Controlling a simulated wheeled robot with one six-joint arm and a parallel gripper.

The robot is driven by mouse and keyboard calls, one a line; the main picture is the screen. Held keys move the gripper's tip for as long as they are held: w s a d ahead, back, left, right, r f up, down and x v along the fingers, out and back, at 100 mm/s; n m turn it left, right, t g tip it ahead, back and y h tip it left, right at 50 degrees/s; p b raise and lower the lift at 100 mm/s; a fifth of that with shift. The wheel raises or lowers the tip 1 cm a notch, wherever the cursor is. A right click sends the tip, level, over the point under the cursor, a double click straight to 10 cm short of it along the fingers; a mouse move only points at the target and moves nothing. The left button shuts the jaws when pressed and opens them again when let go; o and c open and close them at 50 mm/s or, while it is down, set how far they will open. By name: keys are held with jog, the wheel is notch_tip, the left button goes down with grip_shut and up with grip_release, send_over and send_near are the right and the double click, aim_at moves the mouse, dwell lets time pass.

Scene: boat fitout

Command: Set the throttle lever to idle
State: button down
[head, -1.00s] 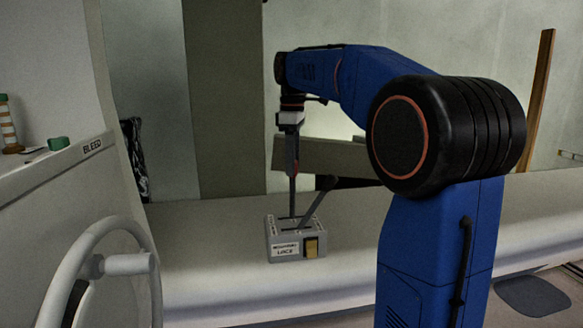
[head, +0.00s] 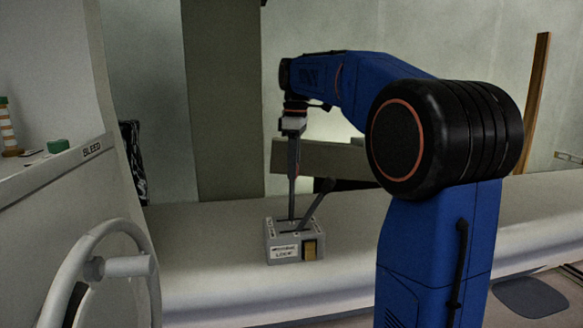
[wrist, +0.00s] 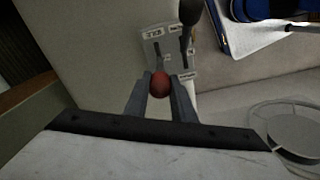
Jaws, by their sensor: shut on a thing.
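A grey control box (head: 283,254) sits on the pale bench with two levers standing out of its top. One lever (head: 292,204) stands nearly upright, and its red knob (wrist: 160,84) shows in the wrist view. My gripper (head: 294,173) is above the box, its fingers shut on this red knob, one finger on each side. The other lever (head: 317,203) has a black knob, leans to the right in the head view and stands apart from my gripper. It also shows in the wrist view (wrist: 187,30). The box's slot markings are too small to read.
A grey beam (head: 325,158) lies behind my gripper. The bench (head: 200,240) around the box is clear. In the wrist view, a blue-and-white item (wrist: 255,28) lies beyond the box.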

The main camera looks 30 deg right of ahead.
jog(key=s+d+f+t+y, duration=0.1)
jog(key=s+d+f+y, duration=0.1)
jog(key=d, duration=0.6)
jog(key=shift+s+f+y, duration=0.15)
jog(key=shift+f+y, duration=0.05)
jog(key=shift+y, duration=0.7)
jog(key=shift+d, duration=0.1)
jog(key=c, duration=1.5)
grip_release()
jog(key=shift+d+f, duration=0.1)
jog(key=v, duration=1.7)
jog(key=shift+s+r, duration=0.2)
jog(key=shift+r, duration=0.05)
